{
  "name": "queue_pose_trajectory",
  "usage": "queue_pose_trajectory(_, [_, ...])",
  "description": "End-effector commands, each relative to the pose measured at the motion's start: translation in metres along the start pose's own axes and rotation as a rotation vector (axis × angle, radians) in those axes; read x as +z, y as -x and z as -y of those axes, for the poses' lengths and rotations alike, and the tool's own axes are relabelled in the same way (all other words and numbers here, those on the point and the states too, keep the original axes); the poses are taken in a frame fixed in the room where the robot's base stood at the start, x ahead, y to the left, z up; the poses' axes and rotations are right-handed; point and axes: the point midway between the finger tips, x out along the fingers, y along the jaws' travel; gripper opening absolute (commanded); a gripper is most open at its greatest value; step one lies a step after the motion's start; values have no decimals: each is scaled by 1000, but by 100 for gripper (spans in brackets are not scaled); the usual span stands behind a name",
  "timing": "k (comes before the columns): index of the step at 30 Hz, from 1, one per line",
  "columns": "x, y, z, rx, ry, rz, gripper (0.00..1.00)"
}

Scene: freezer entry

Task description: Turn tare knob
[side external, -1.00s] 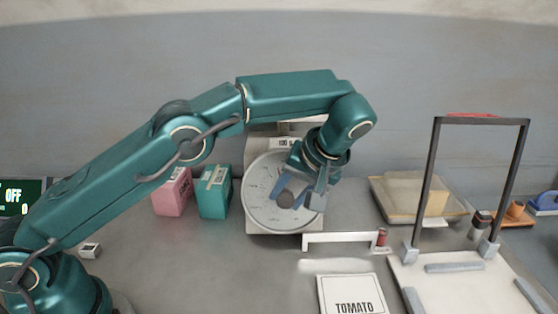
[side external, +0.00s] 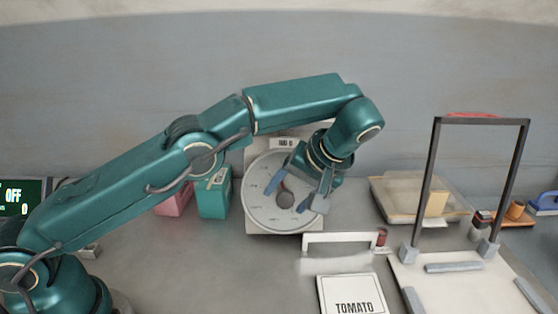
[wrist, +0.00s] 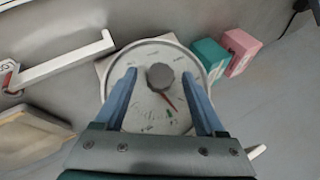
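The round grey tare knob (side external: 284,200) sits at the centre of the pale dial (side external: 262,181) on the scale's front. In the wrist view the knob (wrist: 160,76) has a red pointer (wrist: 170,101) below it, aimed to the lower right. My gripper (side external: 296,199) is open in front of the dial. In the wrist view its blue fingers stand on either side of the knob, with a clear gap on both sides. It holds nothing. The fingers and palm cover part of the dial in both views.
Pink (side external: 174,200) and teal (side external: 214,194) boxes stand left of the scale. A white bracket (side external: 343,239) and a TOMATO card (side external: 352,295) lie in front. A dark upright frame (side external: 429,180) and a tray (side external: 395,207) stand to the right.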

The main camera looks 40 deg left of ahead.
Motion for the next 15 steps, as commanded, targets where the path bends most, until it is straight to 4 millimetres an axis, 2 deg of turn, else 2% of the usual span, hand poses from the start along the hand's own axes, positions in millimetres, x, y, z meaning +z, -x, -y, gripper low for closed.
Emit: queue_pose_trajectory(15, [0, 0, 2, 33, 32, 2, 72])
